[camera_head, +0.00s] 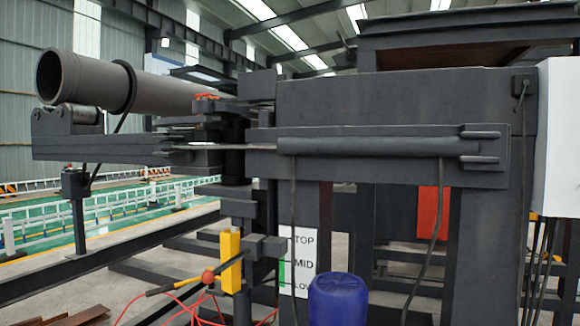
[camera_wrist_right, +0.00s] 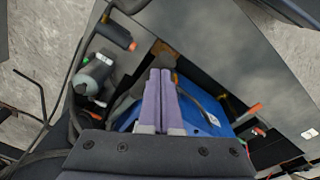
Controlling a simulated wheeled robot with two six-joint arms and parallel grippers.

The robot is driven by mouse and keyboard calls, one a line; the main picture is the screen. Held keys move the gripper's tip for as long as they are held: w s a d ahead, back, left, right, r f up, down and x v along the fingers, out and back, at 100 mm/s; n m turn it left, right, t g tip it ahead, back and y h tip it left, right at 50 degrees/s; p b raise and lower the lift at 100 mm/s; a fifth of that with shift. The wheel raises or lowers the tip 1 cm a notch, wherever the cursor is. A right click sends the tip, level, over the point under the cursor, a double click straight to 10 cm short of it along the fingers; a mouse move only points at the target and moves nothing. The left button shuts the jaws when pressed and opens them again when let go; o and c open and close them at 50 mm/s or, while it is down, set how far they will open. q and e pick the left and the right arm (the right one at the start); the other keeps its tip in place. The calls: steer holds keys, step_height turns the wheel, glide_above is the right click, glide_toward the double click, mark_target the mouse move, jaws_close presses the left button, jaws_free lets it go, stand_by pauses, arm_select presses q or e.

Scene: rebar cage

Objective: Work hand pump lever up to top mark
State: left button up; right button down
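In the head view, a mark plate (camera_head: 307,255) reads TOP, MID and LOW from top to bottom. A green strip (camera_head: 281,273) at its left edge reaches from about LOW to MID. Left of it is an upright yellow block (camera_head: 230,262). A dark bar with an orange ball (camera_head: 207,277) slopes up to the right toward this block; it may be the pump lever. In the right wrist view, my right gripper (camera_wrist_right: 162,73) has its two purple-grey fingers side by side, shut with nothing visible between them. A dark rounded part lies just beyond the tips. My left gripper is out of view.
A blue rounded container (camera_head: 338,298) stands in front of the plate's lower right. Red cables (camera_head: 185,310) hang below the bar. A large pipe (camera_head: 120,82) lies upper left. The right wrist view shows a blue bin (camera_wrist_right: 200,118) and a grey tool (camera_wrist_right: 95,75).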

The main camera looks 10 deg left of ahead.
steer(key=w+r+p, duration=0.4)
steer(key=r+p, duration=0.7)
steer(key=shift+d+r, duration=0.3)
steer(key=shift+d, duration=0.15)
stand_by(0.7)
steer(key=shift+s+f+b, duration=0.35)
steer(key=shift+f+b, duration=0.2)
steer(key=shift+b, duration=0.05)
steer(key=shift+a, duration=0.1)
steer(key=shift+s+f+b, duration=0.4)
steer(key=shift+f+b, duration=0.2)
steer(key=shift+s+a+f+b, duration=0.15)
steer(key=shift+s+f+b, duration=0.25)
steer(key=shift+f+b, duration=0.2)
